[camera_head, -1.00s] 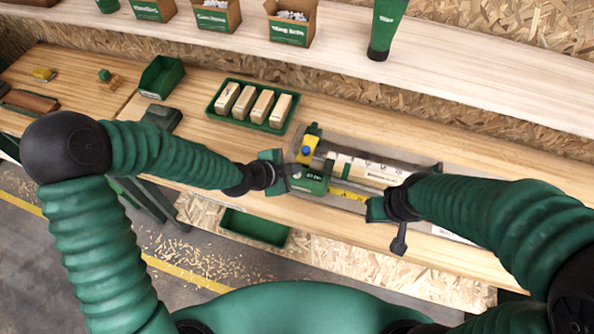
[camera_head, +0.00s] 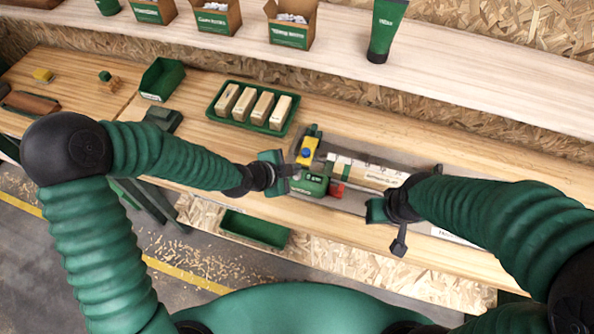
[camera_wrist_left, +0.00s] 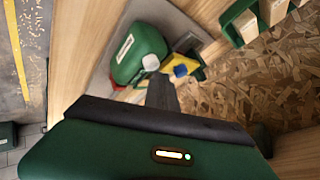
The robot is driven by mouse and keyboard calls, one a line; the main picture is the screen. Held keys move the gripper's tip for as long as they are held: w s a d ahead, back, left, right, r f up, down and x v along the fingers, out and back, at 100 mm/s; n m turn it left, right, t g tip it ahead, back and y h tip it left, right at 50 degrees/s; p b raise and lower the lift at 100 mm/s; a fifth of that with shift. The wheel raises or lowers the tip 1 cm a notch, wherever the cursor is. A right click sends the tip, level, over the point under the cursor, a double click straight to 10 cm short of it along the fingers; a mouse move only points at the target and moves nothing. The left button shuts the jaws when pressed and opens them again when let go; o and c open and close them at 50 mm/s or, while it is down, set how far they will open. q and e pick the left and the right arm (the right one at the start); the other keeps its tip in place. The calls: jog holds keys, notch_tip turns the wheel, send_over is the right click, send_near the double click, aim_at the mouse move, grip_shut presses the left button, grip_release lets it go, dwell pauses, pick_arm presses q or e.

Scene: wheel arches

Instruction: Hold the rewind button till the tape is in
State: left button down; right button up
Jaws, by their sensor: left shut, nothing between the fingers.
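The green tape measure case (camera_head: 313,185) lies on a grey plate (camera_head: 352,203) on the bench; it also shows in the left wrist view (camera_wrist_left: 137,50). A pale round button (camera_wrist_left: 150,62) sits on its side. A red piece (camera_head: 337,189) is at the case's right end, and no yellow tape shows beyond it. My left gripper (camera_head: 290,176) is shut and empty, at the left of the case. In the left wrist view its dark fingers (camera_wrist_left: 161,92) end close to the button; I cannot tell if they touch. My right gripper (camera_head: 384,208) is right of the case, its jaws unclear.
A yellow block with a blue knob (camera_head: 306,150) stands behind the case. A pale labelled bar (camera_head: 372,174) lies to the right. A green tray (camera_head: 217,117) with wooden blocks is at back left. Bare bench (camera_head: 205,152) lies left of the plate.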

pick_arm(q)
jog(key=shift+r, duration=0.4)
notch_tip(320, 180, up, 5)
jog(key=p, duration=0.4)
jog(key=shift+r+p, duration=0.1)
jog(key=shift+p, duration=0.25)
